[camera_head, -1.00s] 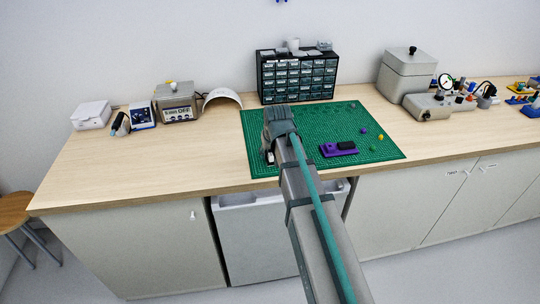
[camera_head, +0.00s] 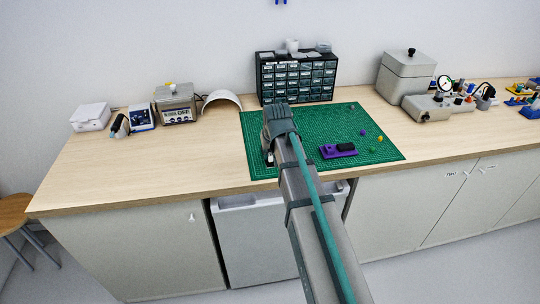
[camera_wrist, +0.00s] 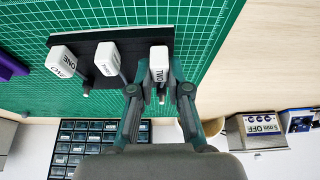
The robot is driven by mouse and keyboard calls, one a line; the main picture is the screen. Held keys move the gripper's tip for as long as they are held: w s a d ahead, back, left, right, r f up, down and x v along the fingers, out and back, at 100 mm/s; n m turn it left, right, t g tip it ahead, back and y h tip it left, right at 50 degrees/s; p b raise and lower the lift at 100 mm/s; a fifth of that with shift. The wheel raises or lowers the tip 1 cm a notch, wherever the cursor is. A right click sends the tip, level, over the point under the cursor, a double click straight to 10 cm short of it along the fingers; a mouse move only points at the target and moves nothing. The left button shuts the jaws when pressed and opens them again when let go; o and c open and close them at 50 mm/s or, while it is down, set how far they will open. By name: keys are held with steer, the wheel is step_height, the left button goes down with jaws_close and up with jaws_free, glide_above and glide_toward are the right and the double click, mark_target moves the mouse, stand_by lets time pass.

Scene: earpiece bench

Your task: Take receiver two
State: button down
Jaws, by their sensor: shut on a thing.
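Receiver two (camera_wrist: 158,57), a white block with "TWO" printed on its side, is at the right end of a dark rack (camera_wrist: 130,50) in the wrist view. My gripper (camera_wrist: 160,92) is shut on receiver two, with one finger on each side of its lower part. I cannot tell whether it is clear of the rack. Two more white receivers stand to its left: one in the middle (camera_wrist: 107,58) with unclear lettering, and one marked "ONE" (camera_wrist: 61,60). In the head view my arm hides most of the rack.
The rack is on a green cutting mat (camera_head: 310,125). A purple holder with a black block (camera_head: 338,150) lies to the right, with small coloured bits beyond it. A drawer cabinet (camera_head: 298,78) stands behind the mat. The left bench top is bare near the front.

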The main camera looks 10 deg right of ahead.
step_height(320, 180, up, 2)
steer(key=shift+w+r, duration=0.1)
steer(key=s+a+r, duration=0.1)
steer(key=s+r, duration=1.2)
steer(key=s, duration=0.1)
stand_by(0.5)
stand_by(0.5)
